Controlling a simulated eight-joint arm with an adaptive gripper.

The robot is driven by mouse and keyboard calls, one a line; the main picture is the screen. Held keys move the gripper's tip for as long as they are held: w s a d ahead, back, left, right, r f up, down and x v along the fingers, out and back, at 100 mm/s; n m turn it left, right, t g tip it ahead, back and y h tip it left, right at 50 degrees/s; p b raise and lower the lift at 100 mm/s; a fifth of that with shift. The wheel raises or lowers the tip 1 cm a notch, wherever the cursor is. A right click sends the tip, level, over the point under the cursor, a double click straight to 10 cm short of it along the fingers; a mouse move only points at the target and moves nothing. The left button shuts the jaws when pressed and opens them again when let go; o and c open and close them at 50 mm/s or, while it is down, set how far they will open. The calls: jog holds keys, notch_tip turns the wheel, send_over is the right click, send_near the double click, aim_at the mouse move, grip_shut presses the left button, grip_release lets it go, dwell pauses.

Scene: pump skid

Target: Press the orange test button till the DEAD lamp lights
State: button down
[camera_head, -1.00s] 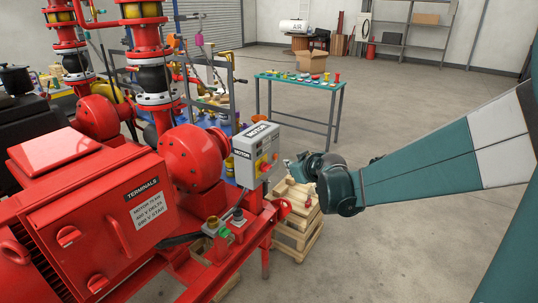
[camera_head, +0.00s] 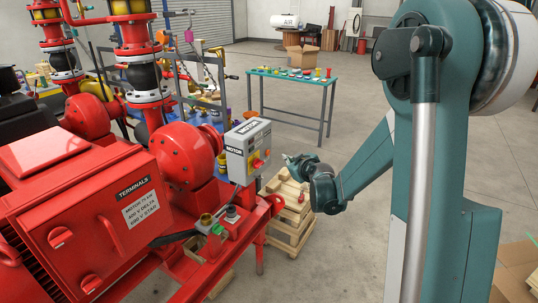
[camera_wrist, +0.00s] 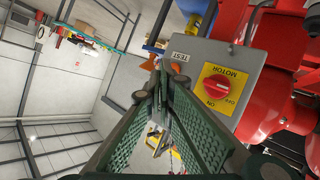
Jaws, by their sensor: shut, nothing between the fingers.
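The grey motor box (camera_head: 246,150) stands on the red skid, with a red knob (camera_head: 257,163) on a yellow plate. In the wrist view the box (camera_wrist: 202,52) shows a TEST label (camera_wrist: 181,57) and the red ON/OFF knob (camera_wrist: 220,88). An orange patch (camera_wrist: 148,63) shows beside the fingertips near that label; it is partly hidden, and I cannot tell if it is the test button. My gripper (camera_head: 288,157) is shut and empty, just right of the box. Its fingertips (camera_wrist: 160,68) point toward the TEST end; contact cannot be told. I cannot make out a DEAD lamp.
The red motor (camera_head: 85,205) and red pump pipework fill the left. Wooden pallets (camera_head: 288,215) are stacked below my gripper. A teal table (camera_head: 300,77) with small parts stands behind. Open floor lies between the table and my arm.

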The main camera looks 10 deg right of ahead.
jog(key=w+d+f+t, duration=0.1)
jog(key=w+d+f, duration=0.3)
jog(key=f, duration=0.1)
jog(key=shift+w+d+f+h, duration=0.15)
jog(key=shift+w+f+h, duration=0.15)
jog(key=shift+f, duration=0.1)
dwell(0.4)
jog(key=w+a+p, duration=0.1)
jog(key=w+a, duration=0.5)
jog(key=shift+a, duration=0.15)
dwell(0.5)
jog(key=shift+w+a, duration=0.6)
jog(key=shift+w, duration=0.1)
dwell(2.7)
jog(key=shift+s+d+b, duration=0.1)
jog(key=shift+b, duration=0.2)
jog(key=shift+s+d, duration=0.5)
jog(key=shift+s, duration=0.05)
dwell(0.4)
jog(key=shift+s+d+b, duration=0.5)
jog(key=shift+s+d, duration=1.25)
jog(key=shift+d, duration=0.05)
